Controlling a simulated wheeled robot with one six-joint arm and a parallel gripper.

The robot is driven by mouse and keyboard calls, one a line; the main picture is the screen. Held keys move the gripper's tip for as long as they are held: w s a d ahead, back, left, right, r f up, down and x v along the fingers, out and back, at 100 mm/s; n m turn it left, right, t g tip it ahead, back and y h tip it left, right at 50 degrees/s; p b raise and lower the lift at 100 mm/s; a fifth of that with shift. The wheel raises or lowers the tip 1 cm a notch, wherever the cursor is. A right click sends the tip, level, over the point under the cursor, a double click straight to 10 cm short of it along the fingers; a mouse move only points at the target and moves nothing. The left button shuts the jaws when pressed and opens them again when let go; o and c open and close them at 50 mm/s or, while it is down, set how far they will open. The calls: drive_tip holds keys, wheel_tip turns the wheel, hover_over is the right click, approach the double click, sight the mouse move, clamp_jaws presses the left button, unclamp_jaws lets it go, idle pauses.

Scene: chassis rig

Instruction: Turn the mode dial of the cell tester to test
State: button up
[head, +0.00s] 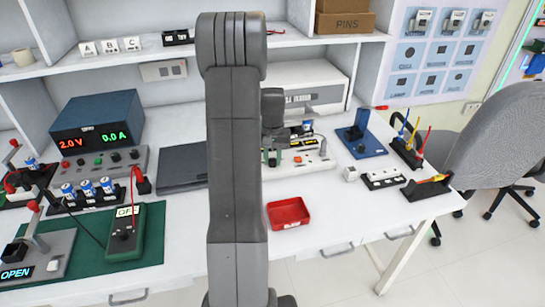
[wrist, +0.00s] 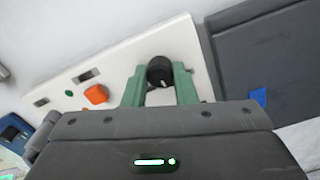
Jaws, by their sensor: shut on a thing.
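A white, flat device (head: 315,161), seemingly the cell tester, lies on the bench right of my arm. In the wrist view its white panel (wrist: 118,70) carries a round black dial (wrist: 159,70), an orange button (wrist: 96,94) and small dark windows. The green fingers of my gripper (wrist: 160,90) stand on both sides of the dial and are shut on it. In the head view my gripper (head: 271,156) is at the device's left end, partly behind my arm, and the dial is hidden. I cannot read the dial's setting.
A dark closed laptop-like slab (head: 183,167) lies left of the device. A red tray (head: 288,213) sits in front, and a blue stand (head: 361,138) to the right. At left are a power supply (head: 98,124) and a green box (head: 125,245) labelled OFF.

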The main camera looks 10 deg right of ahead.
sight(273, 159)
drive_tip(key=shift+m, duration=0.9)
drive_tip(key=o, duration=1)
wheel_tip(273, 159, up, 14)
drive_tip(key=shift+p, duration=0.4)
drive_tip(key=shift+f, duration=0.15)
wheel_tip(273, 159, down, 14)
drive_tip(key=shift+r+b, duration=0.15)
drive_tip(key=shift+b, duration=0.2)
